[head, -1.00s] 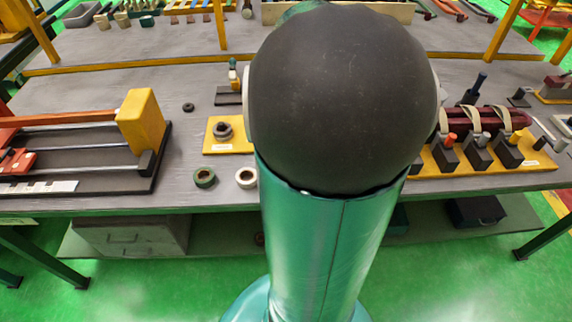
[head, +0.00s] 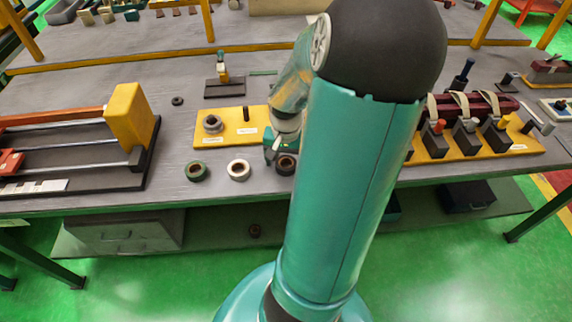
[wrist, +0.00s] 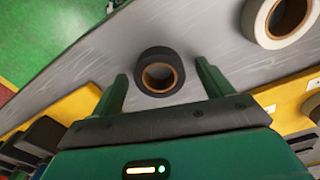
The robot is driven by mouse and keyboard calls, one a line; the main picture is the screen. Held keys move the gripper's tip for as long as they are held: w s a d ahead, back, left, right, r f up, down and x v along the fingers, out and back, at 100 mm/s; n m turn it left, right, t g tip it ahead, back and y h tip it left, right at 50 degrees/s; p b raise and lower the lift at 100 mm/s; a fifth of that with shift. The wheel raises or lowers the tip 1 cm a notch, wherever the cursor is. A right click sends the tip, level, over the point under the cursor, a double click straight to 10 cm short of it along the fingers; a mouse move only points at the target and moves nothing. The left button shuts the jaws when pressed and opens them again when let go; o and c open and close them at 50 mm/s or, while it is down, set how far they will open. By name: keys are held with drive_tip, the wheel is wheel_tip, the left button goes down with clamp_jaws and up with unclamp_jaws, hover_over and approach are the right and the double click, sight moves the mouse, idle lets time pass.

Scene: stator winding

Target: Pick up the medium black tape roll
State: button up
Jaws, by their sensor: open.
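The black tape roll (wrist: 158,53) has a tan core and lies flat on the grey bench near its front edge. In the head view the roll (head: 287,172) is at the right end of a row of rolls. My gripper (wrist: 161,70) is open and empty, with its green fingers pointing at the roll, one to each side of it in the picture. I cannot tell how high the fingertips are above the bench. In the head view my gripper (head: 272,152) is partly hidden by my own arm.
A small black ring (head: 177,101) lies farther back. A yellow board (head: 230,140) with parts stands close behind. The bench's front edge is near.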

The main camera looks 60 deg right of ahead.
drive_tip(key=c, duration=1.1)
drive_tip(key=shift+r, duration=0.15)
